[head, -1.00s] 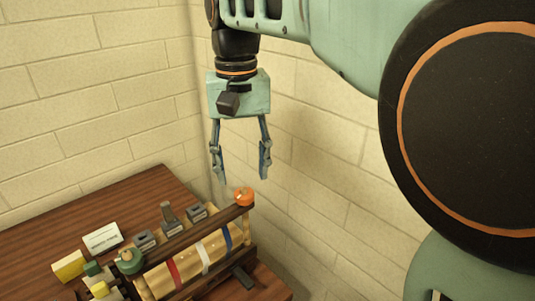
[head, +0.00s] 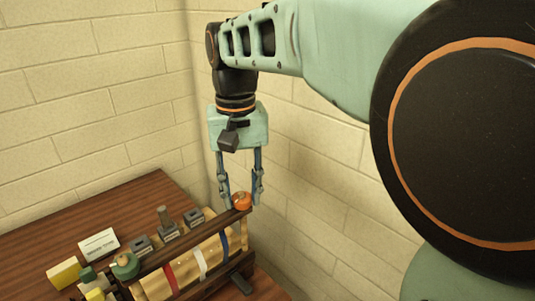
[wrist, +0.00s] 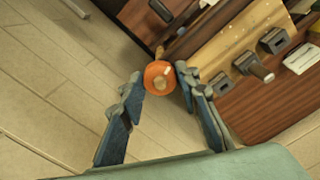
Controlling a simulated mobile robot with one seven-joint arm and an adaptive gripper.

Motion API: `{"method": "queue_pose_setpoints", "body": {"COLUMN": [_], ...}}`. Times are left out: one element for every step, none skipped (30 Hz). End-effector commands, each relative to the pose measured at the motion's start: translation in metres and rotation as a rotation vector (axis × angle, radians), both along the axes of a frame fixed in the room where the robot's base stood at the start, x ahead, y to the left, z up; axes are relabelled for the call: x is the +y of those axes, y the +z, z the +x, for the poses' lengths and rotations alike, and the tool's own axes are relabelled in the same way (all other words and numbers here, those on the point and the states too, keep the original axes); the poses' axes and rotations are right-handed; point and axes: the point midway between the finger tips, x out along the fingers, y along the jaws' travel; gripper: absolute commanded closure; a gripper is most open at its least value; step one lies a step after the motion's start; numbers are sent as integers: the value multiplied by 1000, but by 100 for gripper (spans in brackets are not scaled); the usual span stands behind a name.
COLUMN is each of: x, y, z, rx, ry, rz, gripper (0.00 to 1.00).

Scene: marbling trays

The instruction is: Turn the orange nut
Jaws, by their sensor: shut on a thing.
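The orange nut (head: 242,200) sits at the far right end of the dark wooden bar (head: 190,240) of a press on the table. In the wrist view the nut (wrist: 158,77) is round, with a pale stud end at its middle. My gripper (head: 241,200) points down with its fingers on either side of the nut. In the wrist view my gripper (wrist: 160,80) has its two blue fingertips against opposite sides of the nut. The nut rests on the bar's end.
A green knob (head: 125,265) stands at the bar's near end. Grey blocks (head: 168,229), a white card (head: 98,244) and a yellow block (head: 64,272) are on or beside the press. Red, white and blue bands cross its wooden bed. A brick wall stands close behind the nut.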

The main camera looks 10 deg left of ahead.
Motion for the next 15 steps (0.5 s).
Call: {"method": "queue_pose_setpoints", "body": {"x": [0, 0, 0, 0, 0, 0, 0, 0, 0, 0, 0, 0, 0, 0, 0], "y": [0, 0, 0, 0, 0, 0, 1, 1, 1, 1, 2, 2, 2, 2, 3], "z": [0, 0, 0, 0, 0, 0, 0, 0, 0, 0, 0, 0, 1, 1, 1], "rx": [0, 0, 0, 0, 0, 0, 0, 0, 0, 0, 0, 0, -1, -1, -1], "ry": [0, 0, 0, -1, -3, -6, -10, -16, -26, -35, -46, -64, -79, -96, -122], "rz": [0, 0, 0, 0, 0, 0, 0, 0, 0, 0, 0, 0, 0, 0, 0], "gripper": [91, 94, 94, 94, 94, 94, 95, 95, 95, 95, 95, 95, 95, 95, 95]}}
